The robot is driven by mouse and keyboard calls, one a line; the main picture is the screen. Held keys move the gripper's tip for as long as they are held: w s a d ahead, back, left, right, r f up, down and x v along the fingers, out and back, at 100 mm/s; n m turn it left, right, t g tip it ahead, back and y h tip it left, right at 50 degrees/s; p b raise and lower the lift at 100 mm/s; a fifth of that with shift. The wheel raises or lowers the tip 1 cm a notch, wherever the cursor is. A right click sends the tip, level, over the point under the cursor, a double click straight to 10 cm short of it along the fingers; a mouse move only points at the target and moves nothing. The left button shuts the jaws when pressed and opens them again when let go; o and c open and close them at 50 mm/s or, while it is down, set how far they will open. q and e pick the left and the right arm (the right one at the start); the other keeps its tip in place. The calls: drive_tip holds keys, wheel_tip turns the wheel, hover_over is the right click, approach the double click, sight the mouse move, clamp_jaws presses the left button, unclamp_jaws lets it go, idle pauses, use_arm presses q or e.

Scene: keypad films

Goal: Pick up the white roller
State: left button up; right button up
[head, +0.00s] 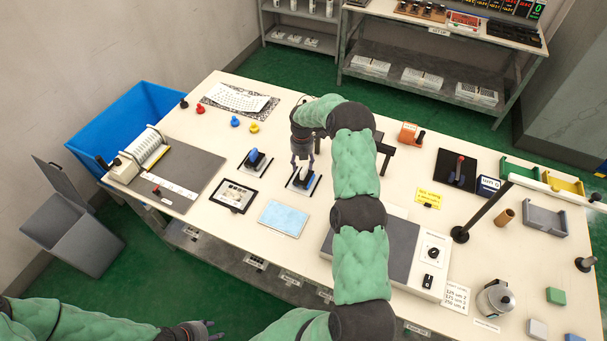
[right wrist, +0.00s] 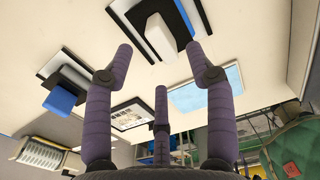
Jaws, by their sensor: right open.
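The white roller (head: 301,180) with its dark handle rests on a small dark-edged plate on the table, just below my right gripper. In the right wrist view, the white roller (right wrist: 160,37) shows beyond the fingertips, roughly between them. My right gripper (head: 302,158) points down above it; its fingers (right wrist: 158,62) are spread open and empty, apart from the roller. A similar blue roller (head: 255,160) sits on its own plate to the left; it also shows in the right wrist view (right wrist: 60,98). My left gripper (head: 205,330) is low at the bottom edge, away from the table; its fingers are too small to judge.
A framed card (head: 234,196) and a light blue pad (head: 284,218) lie in front of the roller. A grey-topped machine (head: 390,245) stands to the right, partly behind my right arm. Colored knobs (head: 235,121) stand farther back. A blue bin (head: 125,118) is left of the table.

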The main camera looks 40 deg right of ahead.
sight(303, 169)
drive_tip(key=f, duration=0.4)
drive_tip(key=shift+w+d+f, duration=0.1)
drive_tip(key=shift+d+f, duration=0.1)
drive_tip(key=shift+f, duration=0.2)
